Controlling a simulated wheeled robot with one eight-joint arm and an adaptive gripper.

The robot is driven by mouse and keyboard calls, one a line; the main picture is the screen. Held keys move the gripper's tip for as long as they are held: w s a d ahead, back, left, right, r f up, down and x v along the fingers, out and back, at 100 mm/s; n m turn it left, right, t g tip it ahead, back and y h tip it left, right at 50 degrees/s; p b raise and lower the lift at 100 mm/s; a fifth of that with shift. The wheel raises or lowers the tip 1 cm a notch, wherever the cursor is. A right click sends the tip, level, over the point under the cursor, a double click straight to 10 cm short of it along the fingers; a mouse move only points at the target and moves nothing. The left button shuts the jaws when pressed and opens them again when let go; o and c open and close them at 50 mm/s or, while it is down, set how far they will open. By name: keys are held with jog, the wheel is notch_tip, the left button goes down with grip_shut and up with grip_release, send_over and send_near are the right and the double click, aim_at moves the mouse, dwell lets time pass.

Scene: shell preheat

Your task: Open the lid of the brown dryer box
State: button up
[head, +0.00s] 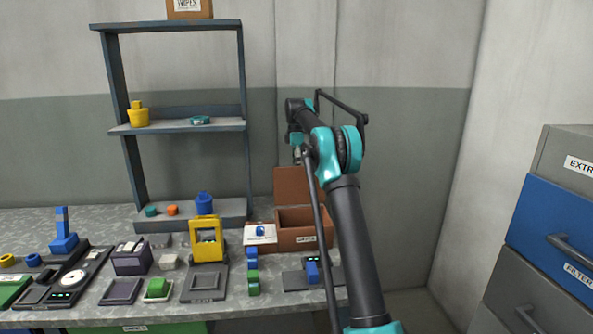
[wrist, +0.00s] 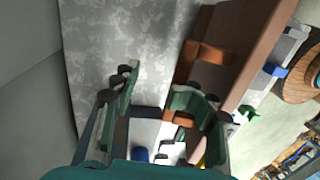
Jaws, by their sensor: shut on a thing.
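The brown dryer box (head: 287,238) stands on the bench, just right of the middle in the head view. Its brown lid (head: 287,184) is raised and stands upright at the back of the box, so the open inside shows. My gripper (head: 298,156) is at the lid's upper edge, partly hidden by my arm. My gripper is shut on the lid, though the exact contact is hard to make out.
A yellow frame (head: 207,240) and several small parts and trays fill the bench further left. A grey shelf rack (head: 178,127) stands behind. Drawers (head: 553,235) are at the far right.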

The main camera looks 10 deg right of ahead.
notch_tip(320, 180, up, 7)
jog(key=w, duration=0.1)
jog(key=shift+r, duration=0.2)
dwell(0.5)
